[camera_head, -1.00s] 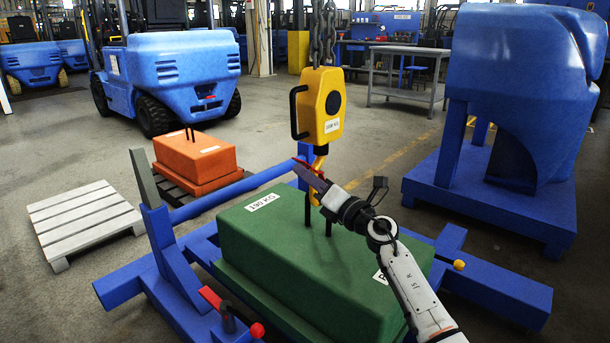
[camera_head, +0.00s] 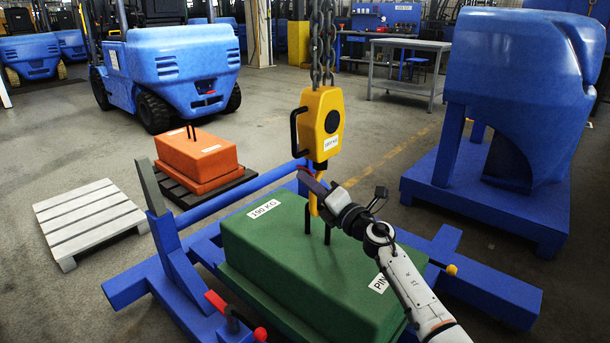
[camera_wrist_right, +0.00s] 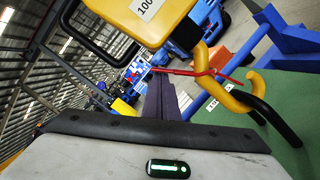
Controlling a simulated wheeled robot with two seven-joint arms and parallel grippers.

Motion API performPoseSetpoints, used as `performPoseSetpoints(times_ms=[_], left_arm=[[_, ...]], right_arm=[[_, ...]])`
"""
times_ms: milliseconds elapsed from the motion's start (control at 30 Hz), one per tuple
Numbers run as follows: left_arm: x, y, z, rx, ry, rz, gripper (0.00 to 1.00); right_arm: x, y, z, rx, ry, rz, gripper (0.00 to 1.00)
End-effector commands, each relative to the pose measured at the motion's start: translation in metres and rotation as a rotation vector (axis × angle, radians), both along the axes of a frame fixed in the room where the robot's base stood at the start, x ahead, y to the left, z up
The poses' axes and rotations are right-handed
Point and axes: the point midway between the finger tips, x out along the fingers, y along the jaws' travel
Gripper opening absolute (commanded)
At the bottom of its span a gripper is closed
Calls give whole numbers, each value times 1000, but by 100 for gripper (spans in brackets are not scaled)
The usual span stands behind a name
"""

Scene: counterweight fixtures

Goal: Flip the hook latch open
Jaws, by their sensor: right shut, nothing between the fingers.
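A yellow hook block (camera_head: 320,122) hangs from a chain above the green counterweight (camera_head: 300,258), which has black lifting bars on top. Its yellow hook (camera_head: 314,205) hangs by the bars and is partly hidden by my gripper; it also shows in the wrist view (camera_wrist_right: 210,62). The thin red hook latch (camera_wrist_right: 195,72) runs across from the hook toward my fingertips; only a bit of red shows in the head view. My right gripper (camera_head: 313,182) is shut and empty, its dark fingers (camera_wrist_right: 160,85) right at the latch. Whether they touch it I cannot tell. My left gripper is out of view.
A blue frame (camera_head: 230,195) surrounds the green counterweight, with a red-handled lever (camera_head: 228,312) at its front. An orange weight (camera_head: 200,158) and a grey pallet (camera_head: 90,220) lie left. A large blue counterweight (camera_head: 520,90) stands right. Open floor lies behind.

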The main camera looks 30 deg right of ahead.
Motion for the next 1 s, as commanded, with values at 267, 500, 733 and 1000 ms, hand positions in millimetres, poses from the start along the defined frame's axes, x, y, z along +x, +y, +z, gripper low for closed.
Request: performPoseSetpoints(times_ms=[267,500,733,1000], left_arm=[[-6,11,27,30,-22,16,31],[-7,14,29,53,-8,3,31],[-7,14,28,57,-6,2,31],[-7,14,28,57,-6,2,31]], right_arm=[[3,-9,16,156,58,-1,0],[4,-13,17,228,82,-2,0],[5,-14,16,245,87,-1,0],[5,-14,15,244,87,-1,0]])
